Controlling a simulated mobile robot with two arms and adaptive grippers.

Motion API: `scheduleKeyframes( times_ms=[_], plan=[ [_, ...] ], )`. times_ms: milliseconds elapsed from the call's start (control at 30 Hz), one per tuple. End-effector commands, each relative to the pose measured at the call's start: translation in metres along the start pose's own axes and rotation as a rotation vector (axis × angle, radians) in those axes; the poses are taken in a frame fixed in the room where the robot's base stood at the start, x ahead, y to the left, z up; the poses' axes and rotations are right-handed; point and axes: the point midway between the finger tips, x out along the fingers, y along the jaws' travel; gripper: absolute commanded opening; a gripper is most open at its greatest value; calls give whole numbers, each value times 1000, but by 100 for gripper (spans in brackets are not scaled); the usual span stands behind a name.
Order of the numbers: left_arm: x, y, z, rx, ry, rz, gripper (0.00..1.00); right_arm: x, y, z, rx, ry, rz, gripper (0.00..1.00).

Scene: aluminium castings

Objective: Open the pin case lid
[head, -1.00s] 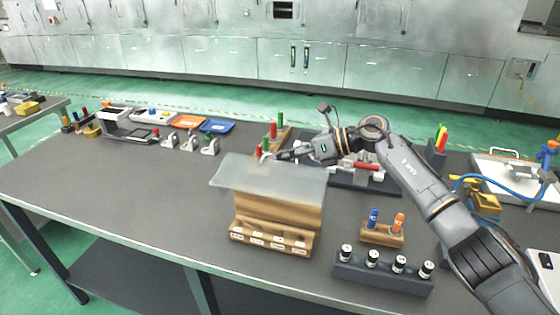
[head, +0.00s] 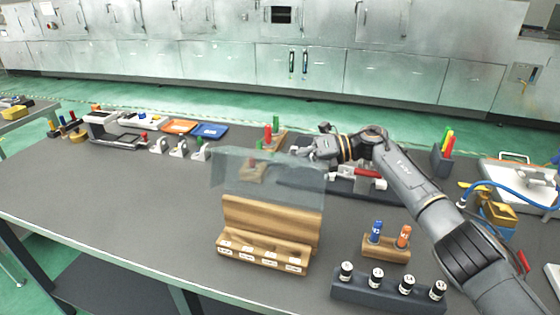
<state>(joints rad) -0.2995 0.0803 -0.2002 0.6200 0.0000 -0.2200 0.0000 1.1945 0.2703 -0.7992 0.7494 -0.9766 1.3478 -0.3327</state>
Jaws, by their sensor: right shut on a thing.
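The wooden pin case (head: 270,212) stands near the front edge of the table, with a row of several white labels along its low front step. Its clear lid (head: 232,172) is raised above the wooden body and tilted, and table items behind show through it. My right gripper (head: 300,153) reaches in from the right to the lid's far upper edge and is shut on the lid. The fingertips are small and partly behind the lid, so the exact contact is hard to see. My left gripper is not in view.
Right of the case are a wooden block (head: 386,246) with blue and orange pieces and a dark rack (head: 372,294) with several black-and-white vials. A dark tray with a red-handled tool (head: 368,173) lies under my right arm. The table left of the case is clear.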

Motion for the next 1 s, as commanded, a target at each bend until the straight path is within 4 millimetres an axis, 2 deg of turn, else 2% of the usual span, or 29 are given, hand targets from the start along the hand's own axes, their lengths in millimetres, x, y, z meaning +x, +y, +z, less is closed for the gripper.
scheduleKeyframes(
  times_ms=[433,467,500,833,1000],
  plan=[
    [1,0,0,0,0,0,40,1,-1,-3,10,6,4,0],
    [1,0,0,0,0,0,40,1,-2,-3,10,6,4,14],
    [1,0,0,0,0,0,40,1,-2,-3,10,6,4,20],
    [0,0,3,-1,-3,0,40,-1,-1,-1,8,2,4,20],
    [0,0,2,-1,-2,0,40,-22,-1,0,9,-1,2,20]
  ],
)
